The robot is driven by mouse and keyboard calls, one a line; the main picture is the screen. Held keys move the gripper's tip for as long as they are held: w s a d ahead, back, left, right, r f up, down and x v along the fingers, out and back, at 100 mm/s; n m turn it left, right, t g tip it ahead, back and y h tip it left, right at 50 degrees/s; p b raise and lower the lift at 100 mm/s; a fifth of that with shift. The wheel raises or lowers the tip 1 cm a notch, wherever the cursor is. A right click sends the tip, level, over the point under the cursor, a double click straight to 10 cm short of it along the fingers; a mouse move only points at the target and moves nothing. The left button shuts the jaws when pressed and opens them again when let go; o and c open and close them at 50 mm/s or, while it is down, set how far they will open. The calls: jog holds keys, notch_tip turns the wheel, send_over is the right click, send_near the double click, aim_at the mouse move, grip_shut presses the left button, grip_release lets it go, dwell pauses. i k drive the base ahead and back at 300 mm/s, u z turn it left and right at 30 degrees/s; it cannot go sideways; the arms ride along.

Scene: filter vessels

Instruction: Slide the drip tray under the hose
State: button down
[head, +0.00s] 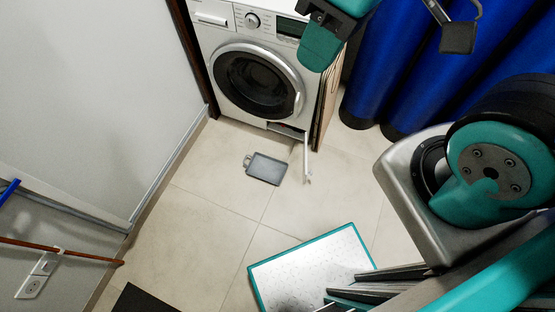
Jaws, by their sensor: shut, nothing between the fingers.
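The grey drip tray (266,170), a shallow rectangle with a small handle loop at its left end, lies flat on the floor in front of the washing machine (232,28). A thin pale hose (306,160) comes out of the small open flap (287,131) at the machine's lower right and runs down to the floor. The hose's end is right of the tray, with a narrow strip of bare floor between them. Teal and black parts of my arm show at the top and right.
Brown board edges (325,108) stand against the machine's right side. Large blue cylinders (385,60) stand at the upper right. A white wall (90,90) runs along the left, and a dark mat (145,301) lies at the lower left. The tiled floor around the tray is clear.

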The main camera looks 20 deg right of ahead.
aim_at(272, 171)
jog(key=u, duration=0.15)
jog(key=k, duration=0.4)
jog(key=u, duration=0.85)
jog(key=i, duration=0.85)
jog(key=z, duration=0.75)
